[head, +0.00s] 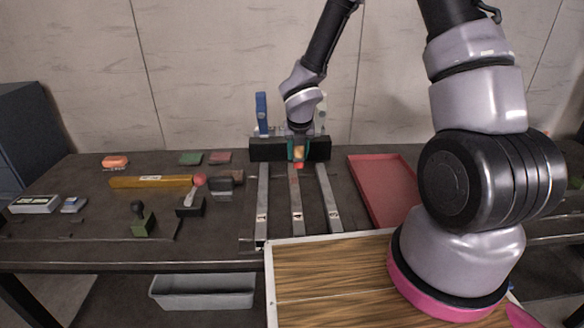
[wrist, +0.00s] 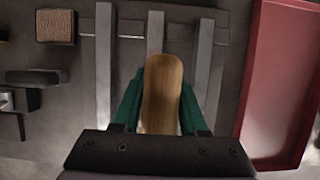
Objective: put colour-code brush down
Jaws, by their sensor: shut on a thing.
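My gripper (head: 298,152), with green fingers, is shut on a brush with a wooden handle (wrist: 162,95). In the head view a small red part (head: 299,166) shows just below the fingers; I take it as the brush's lower end. The brush is over the middle one of three grey metal strips (head: 297,208), in front of a black block (head: 266,149). Whether it touches anything below is not clear. A blue upright piece (head: 261,113) stands at the block's left, and a pale one (head: 321,113) at its right.
A red tray (head: 368,168) lies right of the strips. To the left are a yellow-brown bar (head: 150,182), stamps (head: 143,220), pads (head: 191,158) and an orange block (head: 115,161). A wood-grain board (head: 325,285) is in front. A grey bin (head: 203,291) sits below the table.

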